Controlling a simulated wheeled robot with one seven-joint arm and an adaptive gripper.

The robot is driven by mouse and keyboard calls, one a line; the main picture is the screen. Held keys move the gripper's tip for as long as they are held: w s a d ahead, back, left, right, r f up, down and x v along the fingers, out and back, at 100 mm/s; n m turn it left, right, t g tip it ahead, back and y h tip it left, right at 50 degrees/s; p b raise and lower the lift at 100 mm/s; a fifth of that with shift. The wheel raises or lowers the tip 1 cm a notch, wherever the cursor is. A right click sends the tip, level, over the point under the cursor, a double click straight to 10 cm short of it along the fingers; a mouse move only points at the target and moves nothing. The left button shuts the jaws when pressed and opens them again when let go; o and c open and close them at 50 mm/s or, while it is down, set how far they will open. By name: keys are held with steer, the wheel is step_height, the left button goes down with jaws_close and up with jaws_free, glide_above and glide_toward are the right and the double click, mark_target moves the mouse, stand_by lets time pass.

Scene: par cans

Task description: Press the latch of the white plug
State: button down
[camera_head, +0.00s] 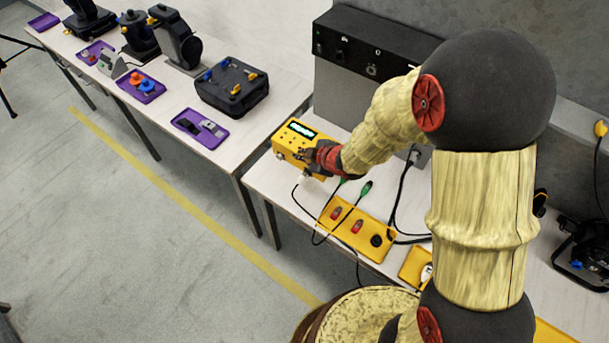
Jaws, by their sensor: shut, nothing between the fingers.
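My gripper (304,156) is shut and empty, at the end of my arm, which reaches in from the right. It is at the front of a yellow box (294,132) with a lit green display. A small pale piece that looks like the white plug (303,177) shows just below the gripper, at the box's lower front, with a dark cable hanging from it. The latch is too small to make out and may be hidden by the gripper. I cannot tell whether the fingertips touch the plug.
A yellow panel (347,240) with red parts and a black socket lies in front on the bench, with green-ended cables (365,188) beside it. A grey cabinet (340,95) stands behind. The left table (150,58) holds purple trays and black lamps.

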mark_target(303, 176)
steer(key=shift+f+b, duration=2.85)
steer(key=shift+f, duration=0.75)
steer(key=shift+f, duration=0.1)
steer(key=shift+f+b, duration=0.3)
steer(key=shift+f+b, duration=0.35)
steer(key=shift+r, duration=0.1)
steer(key=shift+r+p, duration=0.7)
steer(key=shift+p, duration=0.05)
step_height(303, 176, up, 5)
steer(key=p, duration=0.4)
